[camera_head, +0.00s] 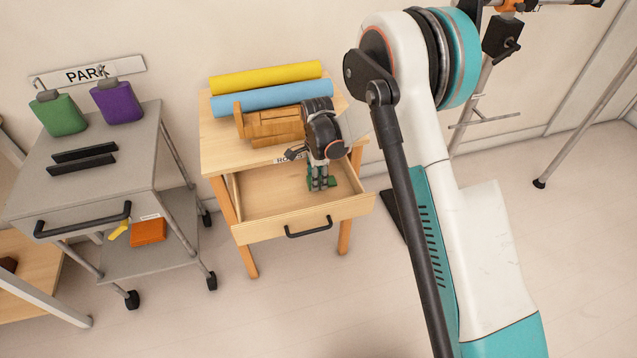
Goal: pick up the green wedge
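The green wedge (331,181) is in the open drawer (260,227) of the wooden table. It shows only as small green patches to either side of my gripper's fingers, which hide its middle. My gripper (318,184) points down into the drawer, with its fingertips at the wedge. Whether the fingers are closed on the wedge or only around it is too small to tell. Whether the wedge touches the drawer floor is also unclear.
A yellow roll (265,77), a blue roll (271,97) and a stepped wooden block (268,124) lie on the tabletop behind the drawer. A grey cart (132,150) with green and purple bottles stands left. A stand (470,122) is at the right.

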